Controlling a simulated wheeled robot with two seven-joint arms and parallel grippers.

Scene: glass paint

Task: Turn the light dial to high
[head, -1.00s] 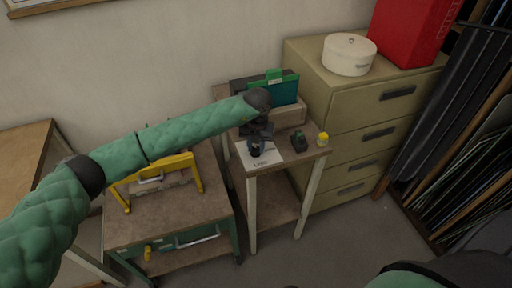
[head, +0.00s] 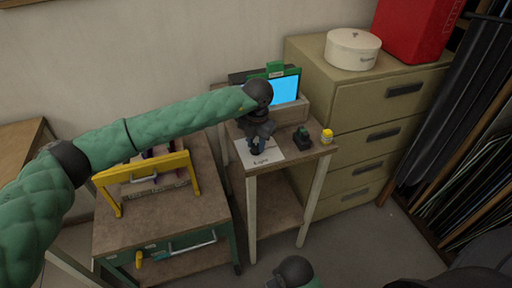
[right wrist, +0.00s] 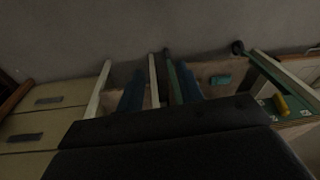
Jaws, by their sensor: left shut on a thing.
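A white card (head: 272,154) with the word "Light" lies on the small wooden stand. My left gripper (head: 256,148) points down over this card and is shut on the light dial. The dial is mostly hidden by the fingers, so its setting cannot be read. Behind it, a screen (head: 286,90) with a green clip on top glows bright blue. My right gripper (right wrist: 160,88) shows in the right wrist view, with its blue fingers apart and nothing seen between them.
A small dark device with a green top (head: 301,138) and a yellow-topped jar (head: 327,136) stand right of the card. A yellow frame (head: 148,170) stands on the cart at left. A beige drawer cabinet (head: 362,125) stands behind at right.

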